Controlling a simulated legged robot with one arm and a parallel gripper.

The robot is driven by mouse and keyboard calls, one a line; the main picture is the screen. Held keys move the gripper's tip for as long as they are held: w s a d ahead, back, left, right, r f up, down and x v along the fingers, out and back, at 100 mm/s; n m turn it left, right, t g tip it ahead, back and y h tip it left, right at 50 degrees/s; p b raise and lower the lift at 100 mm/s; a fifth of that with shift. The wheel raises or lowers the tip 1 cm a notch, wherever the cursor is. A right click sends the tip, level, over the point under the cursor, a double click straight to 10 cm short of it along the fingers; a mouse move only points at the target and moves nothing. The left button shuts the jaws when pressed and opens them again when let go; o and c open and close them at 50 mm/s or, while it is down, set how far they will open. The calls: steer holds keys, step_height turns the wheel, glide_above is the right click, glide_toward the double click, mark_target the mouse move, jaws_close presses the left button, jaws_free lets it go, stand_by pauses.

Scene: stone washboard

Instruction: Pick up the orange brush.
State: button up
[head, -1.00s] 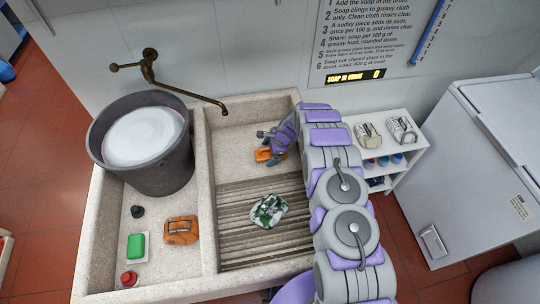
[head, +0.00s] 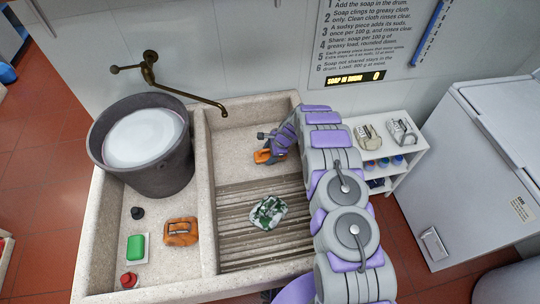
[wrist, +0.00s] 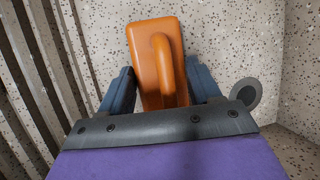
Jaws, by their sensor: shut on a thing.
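The orange brush (head: 262,157) lies in the right basin of the stone washboard, on the smooth speckled floor behind the ridges. In the wrist view my gripper (wrist: 162,82) has one dark finger on each side of the handle and is shut on the brush. The bristles are hidden. I cannot tell whether the brush is clear of the stone.
A green-and-white patterned cloth (head: 268,212) lies on the ridges (head: 235,243). The left basin holds a grey bucket (head: 150,181), an orange bundle (head: 181,231), a green soap bar (head: 136,247) and a red-topped item (head: 129,280). A brass tap (head: 185,92) overhangs the basins.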

step_height(320, 180, up, 10)
steer(key=shift+r+p, duration=0.1)
steer(key=shift+p, duration=0.85)
